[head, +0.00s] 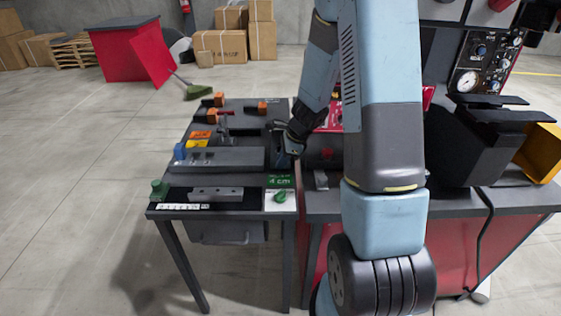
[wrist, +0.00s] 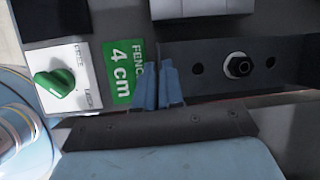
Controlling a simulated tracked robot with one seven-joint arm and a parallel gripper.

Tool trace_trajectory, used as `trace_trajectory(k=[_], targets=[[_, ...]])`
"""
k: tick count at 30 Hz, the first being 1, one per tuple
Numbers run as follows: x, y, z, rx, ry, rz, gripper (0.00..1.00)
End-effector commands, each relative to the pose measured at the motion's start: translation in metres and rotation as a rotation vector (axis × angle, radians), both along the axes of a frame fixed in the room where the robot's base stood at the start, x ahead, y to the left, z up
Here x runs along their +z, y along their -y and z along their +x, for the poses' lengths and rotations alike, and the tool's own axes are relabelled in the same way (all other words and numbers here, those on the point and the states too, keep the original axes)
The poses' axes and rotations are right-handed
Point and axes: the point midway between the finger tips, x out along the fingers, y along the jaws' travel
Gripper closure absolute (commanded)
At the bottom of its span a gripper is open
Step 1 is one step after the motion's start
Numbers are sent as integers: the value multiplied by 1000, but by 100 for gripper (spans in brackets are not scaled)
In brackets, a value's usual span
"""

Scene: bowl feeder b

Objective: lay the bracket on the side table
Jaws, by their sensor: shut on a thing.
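The bracket appears to be a dark plate with holes and a hex nut (wrist: 210,82) in the wrist view. My gripper (wrist: 159,84) has its blue fingers together at the plate's left end, shut on it. In the head view my gripper (head: 284,157) is over the right edge of the side table (head: 245,112), and the plate is mostly hidden or lost against dark parts there. I cannot tell whether the plate touches the table top. A green "4 cm" label (head: 280,182) is just in front of my gripper; it also shows in the wrist view (wrist: 121,73).
A long grey block (head: 215,158) lies left of my gripper, with blue, yellow and orange pieces around it. A grey bar with holes (head: 215,193) lies on a black strip in front. A green knob (head: 281,197) is at the front right. A red workbench (head: 460,235) with machinery adjoins on the right.

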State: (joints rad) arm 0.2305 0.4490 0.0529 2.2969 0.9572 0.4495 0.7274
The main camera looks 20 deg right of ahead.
Motion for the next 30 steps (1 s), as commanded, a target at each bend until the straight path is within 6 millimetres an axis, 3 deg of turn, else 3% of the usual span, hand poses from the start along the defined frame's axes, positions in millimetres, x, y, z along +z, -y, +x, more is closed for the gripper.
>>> trace_trajectory(k=[14, 15, 23, 30], targets=[[-11, 0, 0, -1, -1, 0, 100], [-12, 0, 0, -1, -1, 0, 92], [-11, -1, 0, 1, -1, 0, 67], [-11, -1, 0, 1, -1, 0, 67]])
